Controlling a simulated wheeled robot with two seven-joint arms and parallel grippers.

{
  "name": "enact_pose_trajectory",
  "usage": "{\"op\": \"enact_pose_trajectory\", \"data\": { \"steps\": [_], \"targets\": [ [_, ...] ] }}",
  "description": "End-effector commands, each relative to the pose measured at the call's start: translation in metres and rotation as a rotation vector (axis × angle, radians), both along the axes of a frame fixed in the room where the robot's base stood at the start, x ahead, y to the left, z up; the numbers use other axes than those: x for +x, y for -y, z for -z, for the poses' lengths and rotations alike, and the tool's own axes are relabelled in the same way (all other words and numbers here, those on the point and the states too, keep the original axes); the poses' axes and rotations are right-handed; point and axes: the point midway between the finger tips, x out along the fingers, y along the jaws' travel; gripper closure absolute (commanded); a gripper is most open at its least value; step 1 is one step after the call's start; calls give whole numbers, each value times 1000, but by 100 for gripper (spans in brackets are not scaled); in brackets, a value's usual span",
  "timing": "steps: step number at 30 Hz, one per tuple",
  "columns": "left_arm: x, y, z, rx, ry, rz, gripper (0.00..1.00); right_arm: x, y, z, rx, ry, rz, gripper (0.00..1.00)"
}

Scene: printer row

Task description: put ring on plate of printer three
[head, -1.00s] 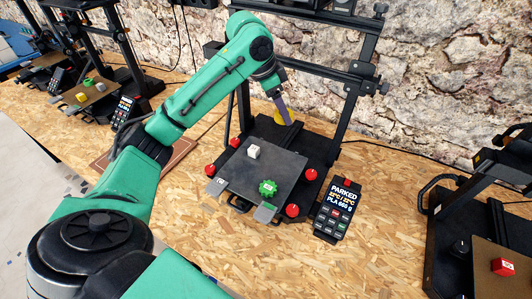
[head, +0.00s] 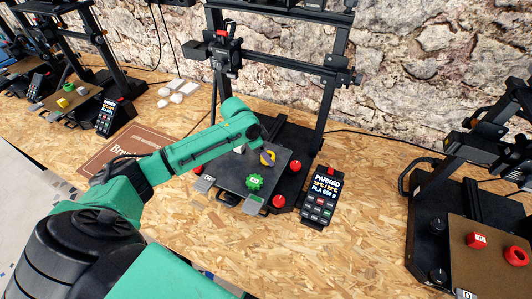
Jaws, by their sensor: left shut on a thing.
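My left gripper (head: 266,153) reaches in over the dark plate (head: 232,177) of the middle printer. It is shut on a yellow ring (head: 268,159), which is partly hidden by the fingers. The ring appears over the plate's back right part; I cannot tell whether it touches the plate. A green gear (head: 254,182) lies on the same plate, nearer the front. A small white block (head: 240,148) shows beside my arm, partly covered by it. My right gripper is not in view.
Red knobs sit at the plate's corners, one (head: 278,201) at front right. A handset (head: 320,197) reading PARKED stands right of the printer. The right printer's brown plate (head: 482,267) holds a red block (head: 477,240) and a red ring (head: 516,256). A brown mat (head: 120,147) lies left.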

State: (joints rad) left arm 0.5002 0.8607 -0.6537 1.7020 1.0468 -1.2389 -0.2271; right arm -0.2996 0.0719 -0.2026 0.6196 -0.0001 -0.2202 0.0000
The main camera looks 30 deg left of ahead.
Motion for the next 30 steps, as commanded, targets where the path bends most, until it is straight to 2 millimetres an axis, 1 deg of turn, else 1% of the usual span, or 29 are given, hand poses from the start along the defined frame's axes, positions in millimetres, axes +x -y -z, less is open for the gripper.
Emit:
{"op": "enact_pose_trajectory", "data": {
  "steps": [3,4,6,14,17,20,23,27,30],
  "targets": [
    [0,0,2,0,0,-1,91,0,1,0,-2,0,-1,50],
    [0,0,2,0,0,0,32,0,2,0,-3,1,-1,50],
    [0,0,2,0,0,0,9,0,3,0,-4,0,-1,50],
    [0,0,1,0,0,-1,9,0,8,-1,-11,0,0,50],
    [0,-1,-3,0,1,0,9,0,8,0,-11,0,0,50],
    [-4,-6,-17,1,2,-2,9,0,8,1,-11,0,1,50],
    [-12,-12,-41,2,3,-1,9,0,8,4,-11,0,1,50],
    [-23,-22,-77,3,3,-1,9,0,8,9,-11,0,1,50],
    [-29,-27,-97,2,2,-2,9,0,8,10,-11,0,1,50]
  ]
}}
